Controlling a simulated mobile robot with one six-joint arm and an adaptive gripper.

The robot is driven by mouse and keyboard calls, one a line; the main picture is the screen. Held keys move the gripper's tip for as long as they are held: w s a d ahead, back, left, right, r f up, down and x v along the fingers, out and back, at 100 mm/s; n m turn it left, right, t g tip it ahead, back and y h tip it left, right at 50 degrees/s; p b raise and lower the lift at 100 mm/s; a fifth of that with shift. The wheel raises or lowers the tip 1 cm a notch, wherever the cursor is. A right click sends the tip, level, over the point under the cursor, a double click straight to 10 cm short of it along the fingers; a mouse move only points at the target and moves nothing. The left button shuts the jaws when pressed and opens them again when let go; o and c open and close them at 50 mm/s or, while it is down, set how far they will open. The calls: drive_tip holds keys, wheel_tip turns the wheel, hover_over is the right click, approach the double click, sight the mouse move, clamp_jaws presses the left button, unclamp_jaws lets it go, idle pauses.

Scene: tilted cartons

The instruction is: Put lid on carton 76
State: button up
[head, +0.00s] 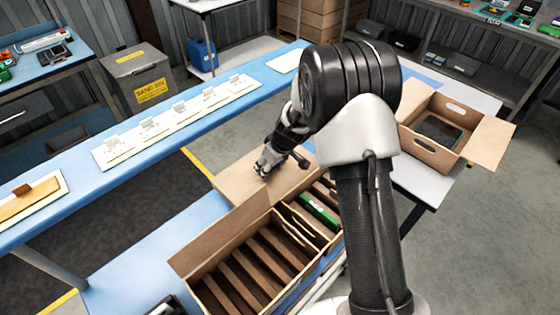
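My gripper (268,167) is left of the picture's middle, pointing down over a flat brown cardboard panel (236,184). The panel lies just behind an open, divided carton (192,258); I cannot tell whether it is a loose lid or a flap. The gripper's fingers are small and dark, so I cannot tell if they are open or hold the panel's edge. The divided carton has several brown slats and a green item (319,211) in one slot. Another open carton (432,152) with raised flaps stands on the right table. No number 76 is legible on either carton.
A long blue bench (75,185) runs behind, bearing a white strip (178,122) with several small cards. A grey sand bin (136,72) stands behind it. A shelf (490,90) with electronics is at the back right. My arm hides part of the divided carton's right side.

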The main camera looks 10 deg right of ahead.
sight(254, 184)
drive_tip(key=s+a+r, duration=0.1)
drive_tip(key=a, duration=0.1)
drive_tip(key=s+a+r, duration=0.1)
drive_tip(key=a, duration=0.1)
drive_tip(key=s+a+r+p, duration=0.1)
drive_tip(key=s+a, duration=0.1)
drive_tip(key=shift+r, duration=0.35)
drive_tip(key=shift+d, duration=0.1)
